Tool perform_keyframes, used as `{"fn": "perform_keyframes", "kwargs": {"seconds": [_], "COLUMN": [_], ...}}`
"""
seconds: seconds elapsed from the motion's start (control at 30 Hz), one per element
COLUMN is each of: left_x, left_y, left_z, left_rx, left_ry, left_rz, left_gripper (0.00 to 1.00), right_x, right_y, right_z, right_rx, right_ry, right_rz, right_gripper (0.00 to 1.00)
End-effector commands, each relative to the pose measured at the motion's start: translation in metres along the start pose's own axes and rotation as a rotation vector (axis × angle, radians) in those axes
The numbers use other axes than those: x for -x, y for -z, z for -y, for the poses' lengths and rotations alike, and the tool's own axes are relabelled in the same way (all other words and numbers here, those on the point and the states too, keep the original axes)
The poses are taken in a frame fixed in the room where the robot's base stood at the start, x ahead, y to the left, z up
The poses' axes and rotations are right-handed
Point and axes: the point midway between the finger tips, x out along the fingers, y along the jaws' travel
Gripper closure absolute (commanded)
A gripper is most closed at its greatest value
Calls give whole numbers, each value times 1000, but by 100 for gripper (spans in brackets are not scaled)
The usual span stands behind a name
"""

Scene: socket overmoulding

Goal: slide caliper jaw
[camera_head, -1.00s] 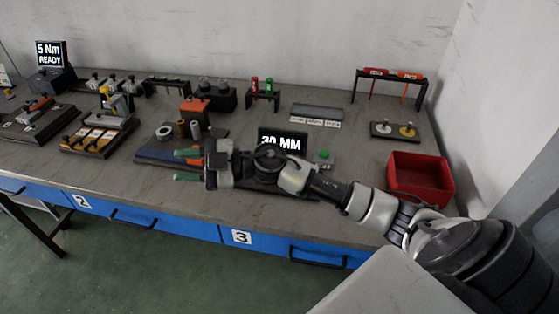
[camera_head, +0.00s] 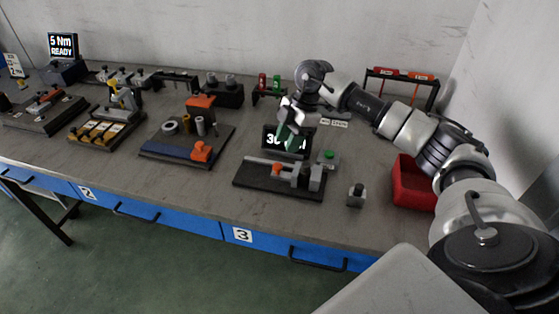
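The caliper fixture is a black base (camera_head: 253,180) near the table's front edge. A grey bar lies along it, with a small orange piece (camera_head: 277,169) and upright grey jaw blocks (camera_head: 304,176) toward its right end. A dark display (camera_head: 270,140) behind it shows "30", with the rest covered by my gripper. My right gripper (camera_head: 288,138) hangs over the display with its green fingers pointing down, above and behind the jaw blocks. It looks apart from the caliper, and its finger gap is unclear. My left gripper is not in view.
A green-button box (camera_head: 328,158) stands right of the display. A small grey block with a dark top (camera_head: 356,195) stands on the table. A red bin (camera_head: 411,186) sits at the right, partly behind my arm. A fixture with a blue strip (camera_head: 180,147) lies left.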

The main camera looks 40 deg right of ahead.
Motion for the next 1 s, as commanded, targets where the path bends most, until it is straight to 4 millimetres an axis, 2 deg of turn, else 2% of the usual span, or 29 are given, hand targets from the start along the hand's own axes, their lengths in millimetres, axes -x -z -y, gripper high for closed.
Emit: {"fn": "perform_keyframes", "kwargs": {"seconds": [0.1, 0.33, 0.5, 0.77, 1.0], "left_x": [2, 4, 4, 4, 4], "left_y": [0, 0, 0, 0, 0], "left_z": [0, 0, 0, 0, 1], "left_rx": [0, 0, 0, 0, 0], "left_ry": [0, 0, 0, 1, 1], "left_rz": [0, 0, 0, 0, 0], "left_gripper": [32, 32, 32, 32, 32], "right_x": [-26, -59, -70, -71, -70], "right_y": [1, 1, 1, 1, 1], "right_z": [1, 0, 0, 0, 0], "right_rx": [1, 1, 2, 3, 3], "right_ry": [5, 2, 1, 0, 0], "right_rz": [-1, -3, -2, -2, -2], "right_gripper": [63, 63, 63, 63, 99]}}
